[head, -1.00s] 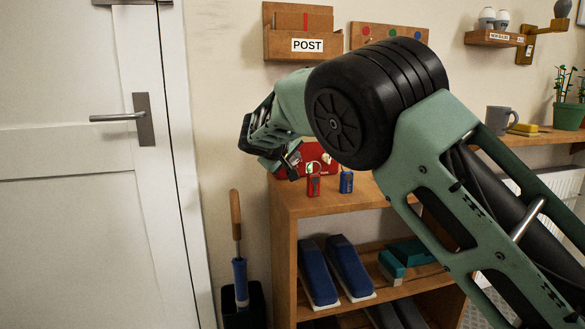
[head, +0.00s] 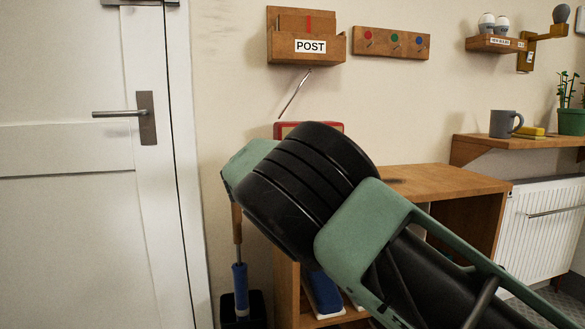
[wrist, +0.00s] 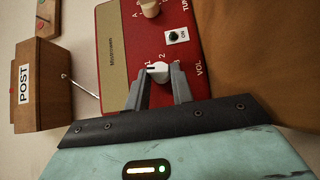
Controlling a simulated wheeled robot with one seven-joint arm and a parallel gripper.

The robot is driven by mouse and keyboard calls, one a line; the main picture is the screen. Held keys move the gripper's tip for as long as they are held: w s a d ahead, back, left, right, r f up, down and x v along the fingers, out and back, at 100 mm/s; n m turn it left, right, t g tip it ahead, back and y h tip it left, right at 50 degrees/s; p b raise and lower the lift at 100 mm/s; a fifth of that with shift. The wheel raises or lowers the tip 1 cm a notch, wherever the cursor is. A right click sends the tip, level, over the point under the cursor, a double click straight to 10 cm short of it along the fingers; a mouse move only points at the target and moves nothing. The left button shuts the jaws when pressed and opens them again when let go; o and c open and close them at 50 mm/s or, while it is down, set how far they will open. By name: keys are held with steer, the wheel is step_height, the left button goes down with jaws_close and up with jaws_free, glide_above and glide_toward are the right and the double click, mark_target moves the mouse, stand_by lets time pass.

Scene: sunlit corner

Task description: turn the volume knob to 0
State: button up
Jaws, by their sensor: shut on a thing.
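The red radio (wrist: 122,55) fills the upper middle of the wrist view, turned sideways, with a gold speaker panel. Its white volume knob (wrist: 157,70) is by the VOL lettering, with small scale digits around it. My gripper (wrist: 158,82) has one finger on each side of this knob and is shut on it. The knob's exact setting is too small to tell. A second, cream knob (wrist: 149,8) is near the TUN lettering, and a black ON switch (wrist: 177,36) lies between. In the head view only the radio's top (head: 284,130) shows; my arm hides the knob and gripper.
The radio is on a wooden cabinet (head: 430,182), whose right top is clear. A wooden POST box (head: 306,58) and a hook board (head: 391,43) are on the wall above. The radio's antenna (head: 293,94) sticks up below the box. A door (head: 70,220) is left.

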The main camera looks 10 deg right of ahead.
stand_by(0.4)
steer(key=o, duration=0.9)
steer(key=shift+o, duration=0.2)
steer(key=p+v, duration=0.2)
steer(key=v, duration=1.5)
steer(key=shift+s+f+p, duration=0.2)
steer(key=shift+f+p, duration=0.1)
steer(key=shift+a, duration=0.15)
